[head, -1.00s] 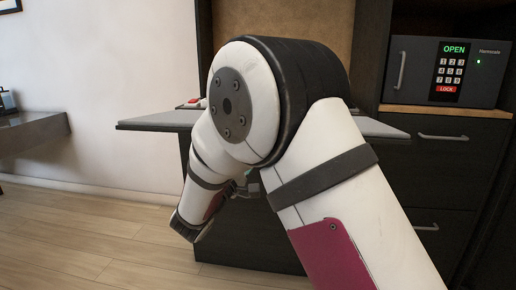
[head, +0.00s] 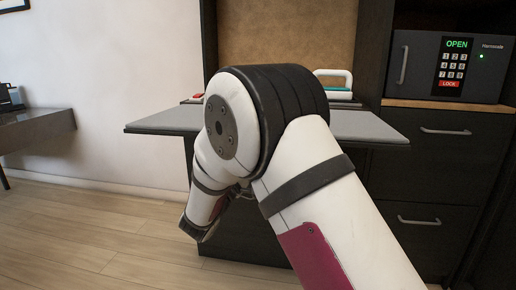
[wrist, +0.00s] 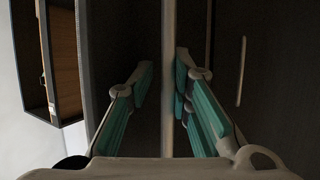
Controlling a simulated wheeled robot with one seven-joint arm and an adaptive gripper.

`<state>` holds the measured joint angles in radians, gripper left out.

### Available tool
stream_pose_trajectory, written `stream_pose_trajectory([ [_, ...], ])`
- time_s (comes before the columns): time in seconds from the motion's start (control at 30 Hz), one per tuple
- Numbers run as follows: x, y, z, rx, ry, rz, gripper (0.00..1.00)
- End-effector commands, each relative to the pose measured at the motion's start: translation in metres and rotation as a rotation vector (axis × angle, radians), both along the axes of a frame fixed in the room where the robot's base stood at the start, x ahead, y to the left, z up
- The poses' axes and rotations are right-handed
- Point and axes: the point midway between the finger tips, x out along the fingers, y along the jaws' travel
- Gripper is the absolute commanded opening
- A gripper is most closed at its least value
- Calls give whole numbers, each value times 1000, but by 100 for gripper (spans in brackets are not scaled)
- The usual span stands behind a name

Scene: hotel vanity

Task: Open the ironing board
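A flat grey board (head: 372,126), which I take for the ironing board, lies level across the front of the dark cabinet in the head view. Its middle is hidden behind my arm. In the head view my gripper is hidden behind my own arm, low in front of the cabinet. In the wrist view my gripper (wrist: 165,82) has its teal-padded fingers apart. A long thin pale strip (wrist: 168,125) runs between them. It is close to the right finger, with a gap at the left finger. I cannot tell whether they touch.
A white and teal iron (head: 337,88) stands at the back of the board. A safe (head: 450,67) reading OPEN sits above dark drawers (head: 432,160) at the right. A grey desk (head: 38,128) stands at the far left. The wooden floor (head: 100,232) at the left is clear.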

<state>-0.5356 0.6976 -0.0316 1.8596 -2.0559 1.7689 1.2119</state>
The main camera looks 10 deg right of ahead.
Motion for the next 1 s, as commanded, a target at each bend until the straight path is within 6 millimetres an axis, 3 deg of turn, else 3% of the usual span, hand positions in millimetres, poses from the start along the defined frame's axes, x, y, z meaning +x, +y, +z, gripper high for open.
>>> stream_pose_trajectory([
  [0.47,-4,5,-1,0,-5,2,18],
  [1.0,-68,65,-45,0,0,5,18],
])
